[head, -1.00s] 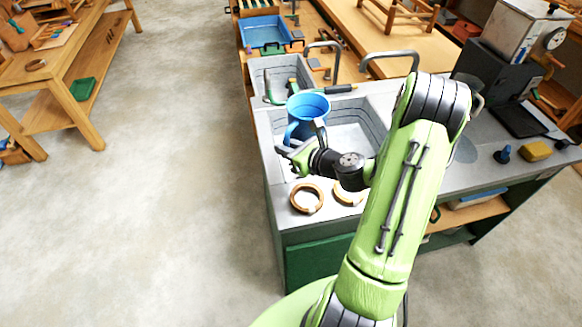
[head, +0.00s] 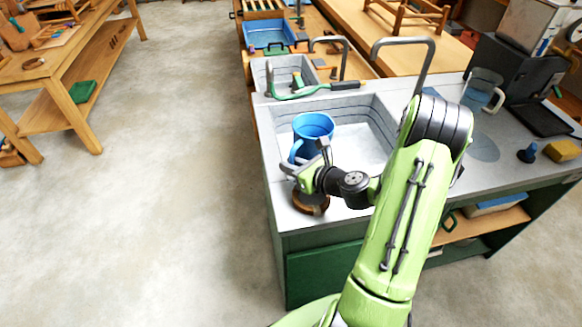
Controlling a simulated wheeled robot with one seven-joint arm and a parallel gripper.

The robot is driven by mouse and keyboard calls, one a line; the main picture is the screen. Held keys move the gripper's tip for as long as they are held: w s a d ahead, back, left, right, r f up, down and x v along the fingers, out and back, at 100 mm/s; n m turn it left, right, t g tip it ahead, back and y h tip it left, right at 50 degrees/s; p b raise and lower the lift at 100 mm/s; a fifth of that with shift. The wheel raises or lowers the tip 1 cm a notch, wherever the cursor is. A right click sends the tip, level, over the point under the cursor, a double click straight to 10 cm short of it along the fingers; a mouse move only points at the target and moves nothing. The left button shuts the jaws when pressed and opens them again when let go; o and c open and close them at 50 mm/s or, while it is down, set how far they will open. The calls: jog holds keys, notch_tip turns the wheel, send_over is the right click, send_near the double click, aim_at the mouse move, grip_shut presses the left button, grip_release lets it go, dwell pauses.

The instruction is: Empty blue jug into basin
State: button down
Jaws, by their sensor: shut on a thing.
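The blue jug (head: 313,128) is upright, its open mouth facing up, over the left front part of the basin (head: 362,140). The basin is a grey sink set in the counter; its bare floor shows to the right of the jug. My gripper (head: 305,168) is shut on the jug at its near side, by the handle (head: 296,150). The fingers hide part of the handle and the jug's lower part. I cannot tell whether the jug touches the basin, nor what is inside it.
A tall faucet (head: 402,42) stands behind the basin. A green-handled tool (head: 315,91) lies across the smaller sink (head: 285,68). A wooden ring (head: 311,203) lies on the front counter below my gripper. A clear pitcher (head: 482,90), dark blue item (head: 527,153) and yellow sponge (head: 562,151) are at right.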

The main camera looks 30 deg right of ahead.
aim_at(297, 146)
jog(key=r+m+p, duration=0.1)
jog(key=p, duration=0.1)
jog(key=d+r+y+p, duration=0.1)
jog(key=p, duration=0.2)
jog(key=r+m+p, duration=0.1)
jog(key=p, duration=0.1)
jog(key=shift+w+d+r+m+g+y, duration=0.25)
jog(key=shift+w+r+m+g+y, duration=0.05)
jog(key=shift+w, duration=0.05)
jog(key=shift+r+p, duration=0.15)
jog(key=shift+p, duration=0.2)
jog(key=shift+r+m+y+p, duration=0.4)
jog(key=shift+r+p, duration=0.6)
jog(key=shift+p, duration=1.05)
jog(key=shift+w+d+r+m+g+p, duration=0.1)
jog(key=shift+d+r+m+g+p, duration=0.15)
jog(key=shift+r+p, duration=0.6)
jog(key=shift+r+m+g+p, duration=0.15)
jog(key=shift+r+m+p, duration=0.2)
jog(key=shift+p, duration=0.95)
jog(key=shift+y, duration=0.3)
jog(key=shift+w+d+r+m+y+p, duration=0.15)
jog(key=shift+d+r+m+y+p, duration=0.25)
jog(key=shift+r+p, duration=0.7)
jog(key=shift+d+p, duration=0.2)
jog(key=shift+p, duration=0.4)
